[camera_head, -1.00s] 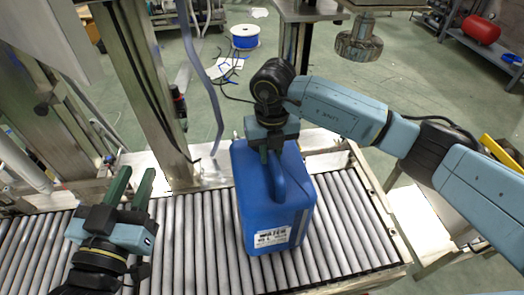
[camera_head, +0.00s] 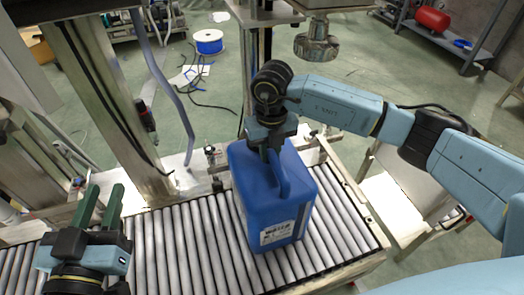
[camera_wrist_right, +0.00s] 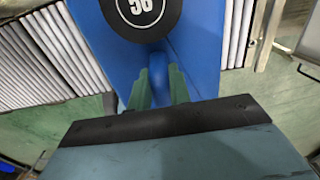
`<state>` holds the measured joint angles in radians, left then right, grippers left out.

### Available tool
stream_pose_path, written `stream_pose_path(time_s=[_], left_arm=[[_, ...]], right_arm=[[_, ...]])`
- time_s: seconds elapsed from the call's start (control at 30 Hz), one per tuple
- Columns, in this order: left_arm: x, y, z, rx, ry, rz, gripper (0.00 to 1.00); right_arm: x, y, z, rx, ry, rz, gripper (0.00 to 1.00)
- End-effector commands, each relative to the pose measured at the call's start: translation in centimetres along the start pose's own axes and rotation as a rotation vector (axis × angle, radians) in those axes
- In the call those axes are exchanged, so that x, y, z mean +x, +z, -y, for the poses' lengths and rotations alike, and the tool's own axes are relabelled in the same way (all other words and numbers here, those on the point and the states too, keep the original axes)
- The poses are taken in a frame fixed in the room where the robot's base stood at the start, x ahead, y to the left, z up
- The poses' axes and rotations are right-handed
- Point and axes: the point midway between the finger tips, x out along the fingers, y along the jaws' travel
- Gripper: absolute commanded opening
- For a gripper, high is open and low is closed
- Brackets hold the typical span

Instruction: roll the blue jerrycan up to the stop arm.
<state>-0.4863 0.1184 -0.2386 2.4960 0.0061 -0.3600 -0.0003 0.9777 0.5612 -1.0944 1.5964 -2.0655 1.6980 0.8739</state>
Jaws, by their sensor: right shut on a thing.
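The blue jerrycan (camera_head: 270,205) stands upright on the roller conveyor (camera_head: 190,245), a white label low on its near face. My right gripper (camera_head: 268,142) is shut on its top handle. In the right wrist view, the green fingers of my right gripper (camera_wrist_right: 158,88) close around the handle of the jerrycan (camera_wrist_right: 102,50), beside a round black cap. My left gripper (camera_head: 103,192) is open and empty over the conveyor's left part, apart from the jerrycan. I cannot pick out the stop arm with certainty.
A small metal fitting (camera_head: 212,158) sits on the back rail, just left of the jerrycan. A steel post (camera_head: 110,100) rises behind the conveyor. Rollers are clear on both sides of the can, with less room to the right. A blue-and-white spool (camera_head: 208,42) lies on the floor.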

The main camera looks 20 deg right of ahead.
Motion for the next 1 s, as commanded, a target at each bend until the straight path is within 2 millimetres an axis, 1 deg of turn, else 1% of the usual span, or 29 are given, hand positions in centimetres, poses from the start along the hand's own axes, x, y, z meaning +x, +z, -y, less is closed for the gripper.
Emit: stream_pose_path(time_s=[0.03,0.3,0.47,0.87,1.0], left_arm=[[0.0,0.0,0.0,0.0,0.0,0.0,0.29],[0.0,-0.2,0.0,0.0,0.0,0.0,0.29],[0.0,-0.2,0.0,0.0,0.0,0.0,0.29],[0.0,-0.2,0.0,0.0,0.0,0.0,0.29],[0.0,-0.2,0.0,0.0,0.0,0.0,0.29]], right_arm=[[0.3,-0.2,0.5,0.003,-0.004,-0.008,0.0],[0.4,-0.3,2.2,0.008,-0.004,-0.009,0.0],[0.4,-0.3,2.6,0.008,-0.004,-0.01,0.0],[0.5,-0.3,2.5,0.007,-0.004,-0.011,0.0],[0.5,-0.3,3.1,0.009,-0.005,-0.011,0.0]])
